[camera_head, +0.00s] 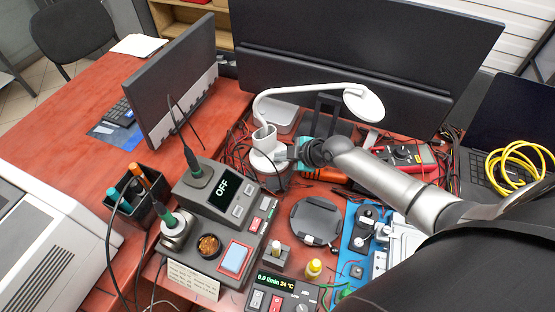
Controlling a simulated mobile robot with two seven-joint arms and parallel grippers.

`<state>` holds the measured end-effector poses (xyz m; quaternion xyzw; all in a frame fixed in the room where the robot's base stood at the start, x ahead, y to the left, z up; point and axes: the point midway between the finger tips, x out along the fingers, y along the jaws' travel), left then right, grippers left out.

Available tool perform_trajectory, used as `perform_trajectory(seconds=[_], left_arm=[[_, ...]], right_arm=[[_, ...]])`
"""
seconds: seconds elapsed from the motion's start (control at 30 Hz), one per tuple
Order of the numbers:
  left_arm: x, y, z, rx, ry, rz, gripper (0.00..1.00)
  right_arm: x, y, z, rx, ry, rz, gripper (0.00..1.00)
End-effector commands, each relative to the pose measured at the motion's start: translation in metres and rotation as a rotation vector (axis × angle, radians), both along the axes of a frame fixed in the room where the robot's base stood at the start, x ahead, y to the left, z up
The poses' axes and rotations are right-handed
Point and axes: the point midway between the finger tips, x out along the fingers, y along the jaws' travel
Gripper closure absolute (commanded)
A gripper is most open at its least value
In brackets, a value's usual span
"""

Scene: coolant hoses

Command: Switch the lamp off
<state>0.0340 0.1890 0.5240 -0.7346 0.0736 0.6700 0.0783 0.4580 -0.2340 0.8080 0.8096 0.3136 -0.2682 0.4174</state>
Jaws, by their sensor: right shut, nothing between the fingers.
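The white desk lamp (268,108) stands behind the soldering station. Its curved neck runs right to a round white head (363,104). The lamp's base is partly hidden by my right gripper. I cannot tell from the picture whether the lamp is lit. My right gripper (285,152) is shut and empty, at the right side of the lamp base. I cannot tell whether its fingertips touch the base. My left gripper is not in view.
A soldering station (222,190) reading "OFF" stands front left of the lamp. Monitors (365,60) stand behind. Loose cables surround the lamp. Free desk is at left.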

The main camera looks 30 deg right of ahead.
Motion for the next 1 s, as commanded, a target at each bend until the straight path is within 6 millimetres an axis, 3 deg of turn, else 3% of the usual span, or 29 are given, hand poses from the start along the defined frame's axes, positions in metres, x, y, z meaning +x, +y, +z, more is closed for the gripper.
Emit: perform_trajectory(seconds=[0.63, 1.0], left_arm=[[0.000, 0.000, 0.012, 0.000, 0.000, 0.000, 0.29], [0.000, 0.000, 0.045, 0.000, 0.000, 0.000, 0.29]], right_arm=[[0.000, 0.000, 0.014, -0.001, 0.001, 0.001, 1.00], [0.000, 0.000, 0.051, -0.001, 0.000, 0.001, 1.00]])
